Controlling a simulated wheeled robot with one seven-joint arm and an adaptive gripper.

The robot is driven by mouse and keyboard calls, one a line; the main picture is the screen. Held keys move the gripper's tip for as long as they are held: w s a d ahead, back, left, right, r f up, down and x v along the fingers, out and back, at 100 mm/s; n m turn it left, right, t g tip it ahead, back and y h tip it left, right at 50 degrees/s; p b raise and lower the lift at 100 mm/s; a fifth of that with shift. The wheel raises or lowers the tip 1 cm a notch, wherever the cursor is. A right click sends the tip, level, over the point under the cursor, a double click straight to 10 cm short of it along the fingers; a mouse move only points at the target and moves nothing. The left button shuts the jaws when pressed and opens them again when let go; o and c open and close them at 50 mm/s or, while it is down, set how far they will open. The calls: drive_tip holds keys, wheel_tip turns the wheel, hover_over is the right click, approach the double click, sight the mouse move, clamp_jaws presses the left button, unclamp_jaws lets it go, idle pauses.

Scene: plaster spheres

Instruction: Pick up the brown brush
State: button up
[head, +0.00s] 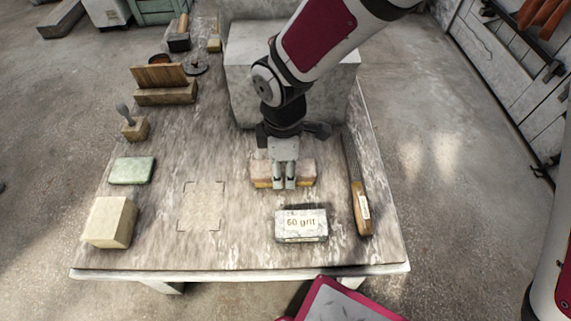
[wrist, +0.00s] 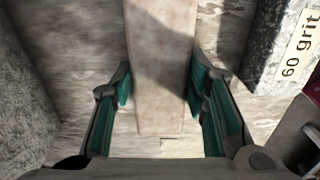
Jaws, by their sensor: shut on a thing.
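The brown brush (head: 304,172), a short block with a pinkish-brown top and a yellowish lower edge, is on the table in front of the big grey block. My gripper (head: 283,184) points down over its middle and is shut on it, hiding its centre. In the wrist view, the brush's tan back (wrist: 160,65) runs lengthwise between the two green-padded fingers (wrist: 160,100). I cannot tell whether the brush is clear of the table.
The 60 grit block (head: 301,226) lies just in front. A wood-handled rasp (head: 361,202) lies to the right. The large grey block (head: 240,75) stands behind. A green block (head: 132,170) and a cream block (head: 110,222) sit left. A marked square (head: 202,206) is empty.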

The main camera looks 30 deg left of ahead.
sight(284, 167)
wheel_tip(284, 167, up, 10)
drive_tip(key=p, duration=0.3)
drive_tip(key=shift+p, duration=0.3)
